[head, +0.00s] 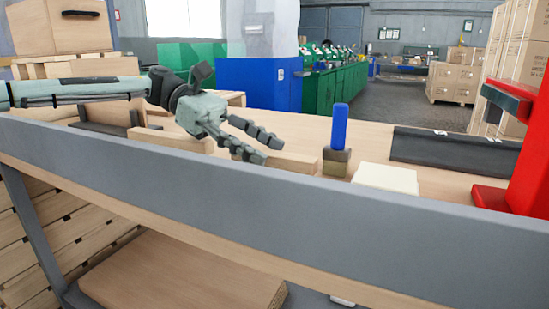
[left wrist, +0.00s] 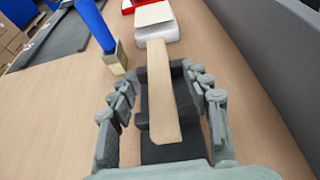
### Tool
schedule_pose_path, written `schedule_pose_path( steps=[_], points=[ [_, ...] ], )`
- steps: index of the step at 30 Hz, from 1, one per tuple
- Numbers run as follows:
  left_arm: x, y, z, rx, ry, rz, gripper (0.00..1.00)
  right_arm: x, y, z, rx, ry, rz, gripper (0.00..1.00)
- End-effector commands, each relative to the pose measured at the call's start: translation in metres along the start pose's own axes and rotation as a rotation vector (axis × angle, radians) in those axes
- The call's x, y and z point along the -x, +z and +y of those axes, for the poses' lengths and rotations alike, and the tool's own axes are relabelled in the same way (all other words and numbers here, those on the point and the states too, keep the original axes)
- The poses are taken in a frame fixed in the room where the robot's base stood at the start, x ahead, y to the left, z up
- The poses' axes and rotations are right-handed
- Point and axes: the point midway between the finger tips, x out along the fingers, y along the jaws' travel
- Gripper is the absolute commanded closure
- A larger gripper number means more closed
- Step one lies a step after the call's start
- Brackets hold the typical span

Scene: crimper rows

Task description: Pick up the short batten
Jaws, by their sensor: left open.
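My left gripper (head: 271,150) is open above the workbench, pointing right and down. A light wooden batten (head: 292,163) lies just beyond and below its fingers. In the left wrist view the batten (left wrist: 160,90) runs lengthwise between the two open finger rows of the gripper (left wrist: 160,95), with a gap on each side. A dark block or holder (left wrist: 175,152) shows under and around its near part. Another wooden batten (head: 170,140) lies farther left on the bench. My right gripper is not in view.
A blue upright cylinder (head: 339,125) stands on a brownish block (head: 336,161), close to the batten's far end. A white block (head: 386,178), a dark mat (head: 450,150) and a red press (head: 532,150) are farther right. A grey rail (head: 300,197) runs along the bench front.

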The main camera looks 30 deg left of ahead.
Motion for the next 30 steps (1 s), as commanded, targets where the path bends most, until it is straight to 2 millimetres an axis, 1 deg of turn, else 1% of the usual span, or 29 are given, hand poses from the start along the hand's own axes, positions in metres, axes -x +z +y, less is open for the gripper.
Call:
schedule_pose_path(
  steps=[1,5,13,24,25,30],
  points=[
    [-0.009,0.001,-0.001,0.001,-0.004,0.001,0.52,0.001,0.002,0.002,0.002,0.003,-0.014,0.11],
    [-0.021,0.001,0.0,0.0,-0.001,0.0,0.52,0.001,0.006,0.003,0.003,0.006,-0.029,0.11],
    [-0.024,0.001,0.001,0.0,0.002,0.0,0.52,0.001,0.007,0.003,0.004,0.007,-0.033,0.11],
    [-0.024,0.001,0.001,0.0,0.002,0.0,0.98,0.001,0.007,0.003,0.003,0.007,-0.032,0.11],
    [-0.024,0.001,0.001,0.0,0.002,0.0,1.0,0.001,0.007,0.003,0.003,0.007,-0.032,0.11],
    [-0.023,0.001,0.001,0.0,0.002,-0.001,1.0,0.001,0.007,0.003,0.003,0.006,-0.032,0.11]
  ],
)
